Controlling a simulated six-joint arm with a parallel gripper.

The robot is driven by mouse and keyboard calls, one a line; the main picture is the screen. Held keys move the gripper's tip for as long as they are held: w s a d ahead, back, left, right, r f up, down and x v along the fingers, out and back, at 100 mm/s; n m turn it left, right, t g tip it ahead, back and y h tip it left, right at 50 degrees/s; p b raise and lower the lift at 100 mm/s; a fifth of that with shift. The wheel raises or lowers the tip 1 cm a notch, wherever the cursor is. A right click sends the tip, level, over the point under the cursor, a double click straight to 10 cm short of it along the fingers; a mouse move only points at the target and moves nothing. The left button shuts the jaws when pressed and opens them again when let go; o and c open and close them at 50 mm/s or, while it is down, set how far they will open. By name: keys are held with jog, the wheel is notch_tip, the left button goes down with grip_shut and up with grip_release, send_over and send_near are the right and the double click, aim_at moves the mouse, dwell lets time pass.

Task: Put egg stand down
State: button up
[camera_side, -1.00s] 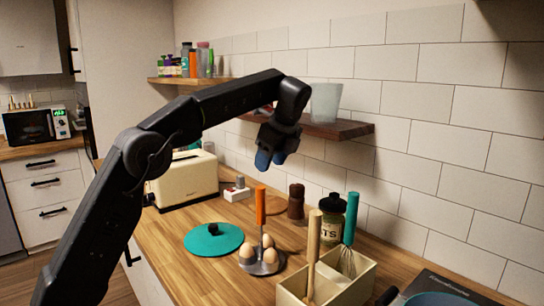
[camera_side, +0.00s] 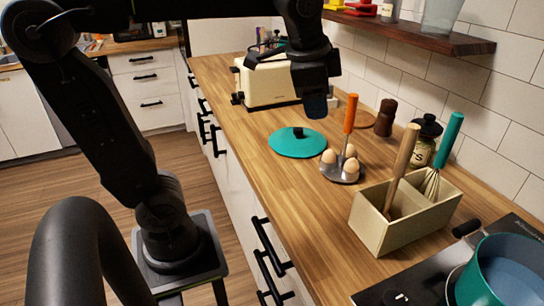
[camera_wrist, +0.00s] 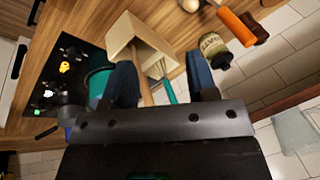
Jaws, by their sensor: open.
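The egg stand (camera_side: 341,178) is upright on the wooden counter, with several brown eggs around its orange handle (camera_side: 349,113). My gripper (camera_side: 316,104) hangs just left of the handle in the side view, with blue fingers pointing down. It looks higher than the stand and apart from it. In the wrist view my gripper (camera_wrist: 162,75) has its blue fingers wide apart and holds nothing. The orange handle (camera_wrist: 237,26) shows at the top right there, outside the fingers; most of the stand is cut off.
A teal lid (camera_side: 284,146) lies left of the stand. A cream utensil box (camera_side: 382,232) with a rolling pin and whisk stands in front. A pepper mill (camera_side: 386,117) and dark-lidded jar (camera_side: 424,146) are right. A toaster (camera_side: 266,83) and wooden shelf (camera_side: 420,31) are behind.

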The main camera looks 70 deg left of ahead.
jog(key=shift+o, duration=0.4)
jog(key=s+d+f+n+t+h, duration=0.1)
jog(key=s+d+f+n+t, duration=0.1)
jog(key=s+f+n, duration=0.4)
jog(key=s+d+f, duration=0.1)
jog(key=s+f, duration=0.2)
jog(key=shift+s+h, duration=0.3)
jog(key=shift+s, duration=0.1)
jog(key=shift+w, duration=0.1)
